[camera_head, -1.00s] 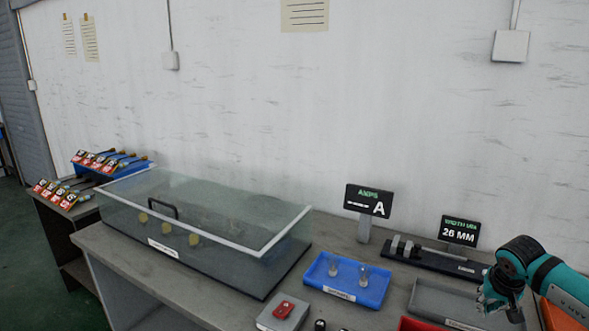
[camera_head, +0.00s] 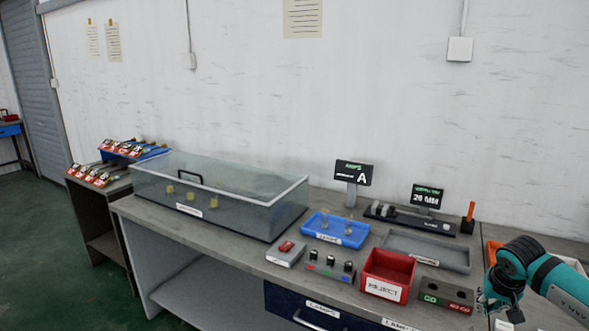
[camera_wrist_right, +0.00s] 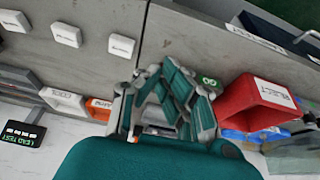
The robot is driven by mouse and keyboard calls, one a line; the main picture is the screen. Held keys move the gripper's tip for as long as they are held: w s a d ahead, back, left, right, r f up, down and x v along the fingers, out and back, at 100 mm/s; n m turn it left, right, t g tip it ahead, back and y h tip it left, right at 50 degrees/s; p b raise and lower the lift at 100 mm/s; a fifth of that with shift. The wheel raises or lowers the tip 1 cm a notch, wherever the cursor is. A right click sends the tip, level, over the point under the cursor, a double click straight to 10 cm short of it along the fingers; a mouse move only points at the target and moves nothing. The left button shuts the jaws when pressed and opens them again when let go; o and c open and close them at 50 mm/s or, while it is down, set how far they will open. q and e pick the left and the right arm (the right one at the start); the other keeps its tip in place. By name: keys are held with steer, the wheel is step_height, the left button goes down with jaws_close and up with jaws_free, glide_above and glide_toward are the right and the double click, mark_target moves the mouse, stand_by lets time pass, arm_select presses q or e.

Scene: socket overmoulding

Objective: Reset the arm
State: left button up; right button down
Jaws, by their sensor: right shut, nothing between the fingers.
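My right arm comes in from the right edge of the head view. Its gripper (camera_head: 503,305) hangs over the right part of the workbench, right of the box with green and red marks (camera_head: 444,295). In the right wrist view the gripper's fingers (camera_wrist_right: 168,130) are shut with nothing between them. They are apart from the red REJECT bin (camera_wrist_right: 238,108), which shows to their right. My left gripper and arm are not in the head view.
A glass-walled case (camera_head: 240,216) fills the bench's left. A blue tray (camera_head: 350,240), grey tray (camera_head: 455,258), REJECT bin (camera_head: 392,262), button box (camera_head: 330,271) and red-switch box (camera_head: 285,255) stand on the bench. Displays (camera_head: 353,172) and an orange-handled tool (camera_head: 470,212) stand behind.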

steer(key=s+a+f+m+t+y, duration=0.3)
steer(key=a+f+m+y, duration=0.8)
steer(key=a+f+m, duration=1.15)
steer(key=s+d+f+m+t+h, duration=0.15)
steer(key=s+f+m+h, duration=0.25)
steer(key=s+f+m, duration=0.65)
steer(key=s+d+f+m+h, duration=0.25)
steer(key=s+f+m, duration=0.55)
steer(key=f+m, duration=0.6)
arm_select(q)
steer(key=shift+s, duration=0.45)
arm_select(e)
steer(key=s+a+f+m+g, duration=0.1)
steer(key=s+m, duration=0.4)
steer(key=s, duration=0.6)
steer(key=s+a+f+m+g+h, duration=0.1)
steer(key=s+f+m+g, duration=0.3)
steer(key=s, duration=0.6)
steer(key=s+a+f+m+g+h, duration=0.1)
steer(key=s+f+m+g, duration=0.1)
steer(key=s+f+m, duration=0.2)
steer(key=s+m, duration=0.3)
steer(key=s, duration=0.4)
steer(key=shift+s+a+m, duration=0.3)
steer(key=shift+s+m, duration=0.05)
steer(key=shift+m, duration=0.05)
steer(key=shift+w+f+g, duration=0.1)
steer(key=shift+g, duration=0.15)
